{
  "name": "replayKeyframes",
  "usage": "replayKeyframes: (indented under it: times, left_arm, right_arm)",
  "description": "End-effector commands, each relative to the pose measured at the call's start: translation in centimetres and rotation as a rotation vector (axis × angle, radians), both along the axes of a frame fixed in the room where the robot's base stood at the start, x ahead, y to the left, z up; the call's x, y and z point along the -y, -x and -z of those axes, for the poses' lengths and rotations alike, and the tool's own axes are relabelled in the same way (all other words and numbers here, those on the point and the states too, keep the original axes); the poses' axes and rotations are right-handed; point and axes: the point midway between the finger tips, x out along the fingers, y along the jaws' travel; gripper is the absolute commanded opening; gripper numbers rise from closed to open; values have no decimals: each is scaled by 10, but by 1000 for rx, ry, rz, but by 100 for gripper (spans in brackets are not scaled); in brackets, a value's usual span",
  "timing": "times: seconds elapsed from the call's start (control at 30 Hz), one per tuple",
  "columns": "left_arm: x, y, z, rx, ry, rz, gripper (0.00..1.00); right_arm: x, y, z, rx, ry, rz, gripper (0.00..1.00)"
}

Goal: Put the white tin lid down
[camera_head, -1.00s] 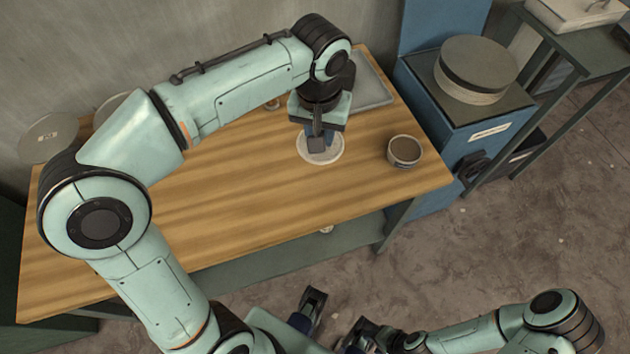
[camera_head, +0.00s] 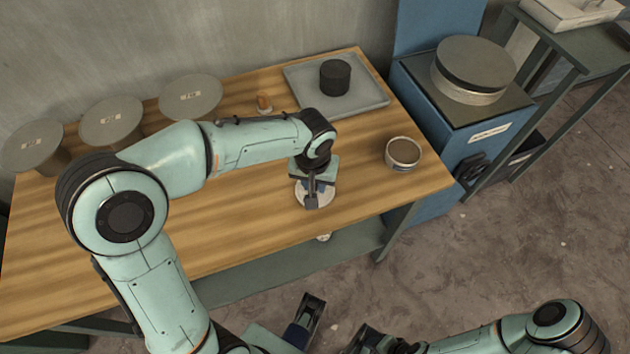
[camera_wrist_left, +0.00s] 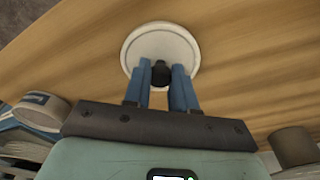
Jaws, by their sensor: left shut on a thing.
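The white tin lid (camera_head: 313,201) is a round pale disc near the front of the wooden table (camera_head: 240,215). My left gripper (camera_head: 313,190) is above it and shut on its small dark knob (camera_wrist_left: 160,73). In the left wrist view the lid (camera_wrist_left: 160,38) looks flat, with a raised rim, and the blue fingers are on either side of the knob. Whether the lid touches the table is hard to tell. My right arm shows at the lower right of the head view; the state of its gripper is unclear.
An open round tin (camera_head: 403,154) stands right of the lid. A grey tray (camera_head: 365,98) with a dark cylinder (camera_head: 335,77) lies behind. Wood around the lid is clear.

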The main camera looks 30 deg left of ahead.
Motion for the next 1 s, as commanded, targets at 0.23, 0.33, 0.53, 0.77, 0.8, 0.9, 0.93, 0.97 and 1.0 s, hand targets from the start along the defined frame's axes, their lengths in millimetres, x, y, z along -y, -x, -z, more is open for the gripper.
replayKeyframes:
  times: [0.23,0.33,0.53,0.77,0.8,0.9,0.93,0.97,1.0]
  left_arm:
    - [0,0,0,2,-1,0,0]
    - [0,0,3,1,0,0,0]
    - [0,0,3,2,-1,0,51]
    - [0,0,1,2,-1,0,51]
    - [0,0,-1,2,-1,0,51]
    - [0,0,-13,6,-1,0,51]
    - [0,1,-18,7,0,0,51]
    - [0,1,-24,7,0,0,51]
    - [1,2,-32,8,1,0,51]
  right_arm:
    - [0,0,0,1,0,0,48]
    - [0,-1,2,3,0,1,48]
    - [0,-1,2,4,1,1,48]
    - [0,-1,0,3,0,1,48]
    - [0,0,-1,2,1,1,48]
    - [0,0,-3,-2,0,-1,48]
    - [0,1,-4,-3,0,-1,48]
    - [0,1,-5,-4,-1,-1,48]
    - [0,2,-6,-6,0,-1,48]
